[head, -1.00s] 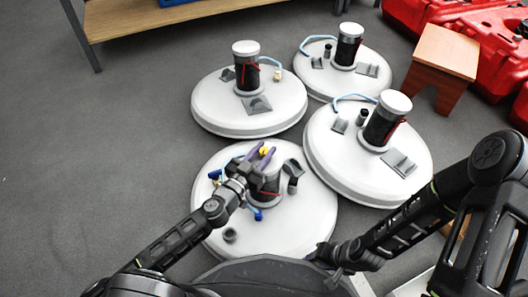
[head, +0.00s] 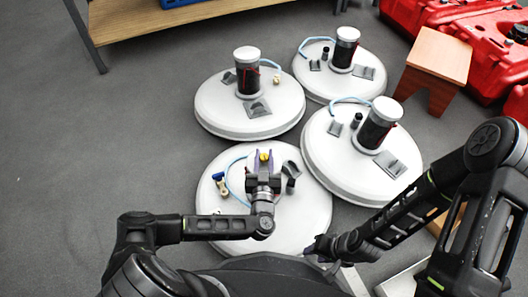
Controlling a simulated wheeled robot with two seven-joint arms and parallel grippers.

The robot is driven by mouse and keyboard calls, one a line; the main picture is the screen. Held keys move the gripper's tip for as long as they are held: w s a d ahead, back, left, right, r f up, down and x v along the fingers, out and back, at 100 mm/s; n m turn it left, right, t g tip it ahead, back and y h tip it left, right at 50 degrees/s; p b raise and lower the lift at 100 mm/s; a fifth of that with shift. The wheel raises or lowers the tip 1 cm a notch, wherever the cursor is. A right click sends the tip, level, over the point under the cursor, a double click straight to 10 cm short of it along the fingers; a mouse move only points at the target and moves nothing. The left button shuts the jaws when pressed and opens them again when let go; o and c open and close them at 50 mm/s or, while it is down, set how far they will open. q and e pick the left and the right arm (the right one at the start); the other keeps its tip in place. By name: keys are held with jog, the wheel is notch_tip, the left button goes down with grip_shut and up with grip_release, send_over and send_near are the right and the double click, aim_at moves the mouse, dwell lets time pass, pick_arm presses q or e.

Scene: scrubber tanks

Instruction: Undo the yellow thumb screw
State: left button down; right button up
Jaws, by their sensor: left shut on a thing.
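The yellow thumb screw (head: 264,156) shows as a small yellow spot above the nearest white round tank (head: 316,211). My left gripper (head: 264,155) is shut on it, with a purple finger on each side. The gripper and wrist hide most of the dark cylinder in the middle of that tank. My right gripper (head: 314,248) is low at the tank's front right edge, partly hidden by its own arm. I cannot tell whether it is open or shut.
The near tank carries a blue hose (head: 228,176), a blue-handled valve (head: 219,178) and grey fittings (head: 291,169). Several similar white tanks stand behind. A wooden stool (head: 436,66) and red containers (head: 480,50) are at the right. Floor is clear at the left.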

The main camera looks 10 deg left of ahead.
pick_arm(q)
jog(key=shift+f+n+y, duration=0.3)
jog(key=shift+y, duration=0.2)
jog(key=c, duration=1.4)
grip_release()
jog(key=o, duration=0.3)
jog(key=shift+r, duration=0.1)
